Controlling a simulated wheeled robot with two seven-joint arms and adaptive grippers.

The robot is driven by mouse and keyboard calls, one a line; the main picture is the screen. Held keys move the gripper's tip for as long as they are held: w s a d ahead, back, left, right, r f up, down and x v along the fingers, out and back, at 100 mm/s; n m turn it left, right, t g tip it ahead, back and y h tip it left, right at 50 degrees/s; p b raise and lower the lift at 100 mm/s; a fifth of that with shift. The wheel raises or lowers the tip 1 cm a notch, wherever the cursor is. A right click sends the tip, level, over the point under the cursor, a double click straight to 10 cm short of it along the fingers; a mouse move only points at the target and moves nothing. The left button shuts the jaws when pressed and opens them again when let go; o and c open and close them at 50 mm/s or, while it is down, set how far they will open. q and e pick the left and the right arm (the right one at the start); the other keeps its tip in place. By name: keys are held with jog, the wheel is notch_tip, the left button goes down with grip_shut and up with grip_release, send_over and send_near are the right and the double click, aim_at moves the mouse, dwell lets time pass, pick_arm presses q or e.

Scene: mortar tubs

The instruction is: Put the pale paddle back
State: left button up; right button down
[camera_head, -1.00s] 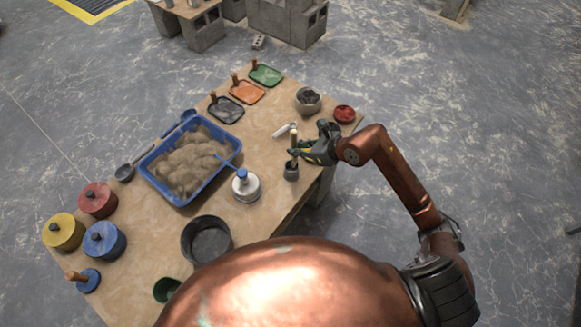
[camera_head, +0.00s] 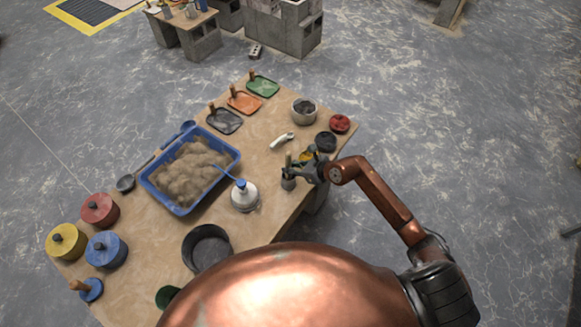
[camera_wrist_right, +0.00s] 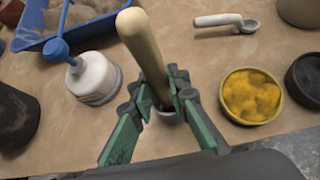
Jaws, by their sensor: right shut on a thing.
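The pale paddle (camera_head: 288,158) stands roughly upright; its pale handle shows large in the right wrist view (camera_wrist_right: 145,42). My right gripper (camera_head: 292,172) is shut on the paddle, with its green fingers (camera_wrist_right: 164,98) on both sides of the handle. A small dark grey cup (camera_head: 288,184) stands under the paddle near the table's edge. The paddle's lower end is at the cup's mouth, and the fingers are close above the rim. How deep the paddle reaches is hidden. My left gripper is not in view.
A yellow-filled bowl (camera_wrist_right: 252,96), a dark bowl (camera_head: 326,141) and a white scoop (camera_head: 282,141) are nearby. A blue sand tub (camera_head: 178,208) lies further left. Bare tabletop separates bottle and cup.

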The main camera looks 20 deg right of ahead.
jog(key=shift+f, duration=0.2)
jog(key=c, duration=2.2)
grip_release()
jog(key=shift+c, duration=0.2)
jog(key=o, duration=0.4)
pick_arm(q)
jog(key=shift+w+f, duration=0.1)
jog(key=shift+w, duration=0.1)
pick_arm(e)
jog(key=shift+r, duration=0.15)
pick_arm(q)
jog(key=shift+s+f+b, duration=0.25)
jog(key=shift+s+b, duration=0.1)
pick_arm(e)
jog(key=v, duration=1.2)
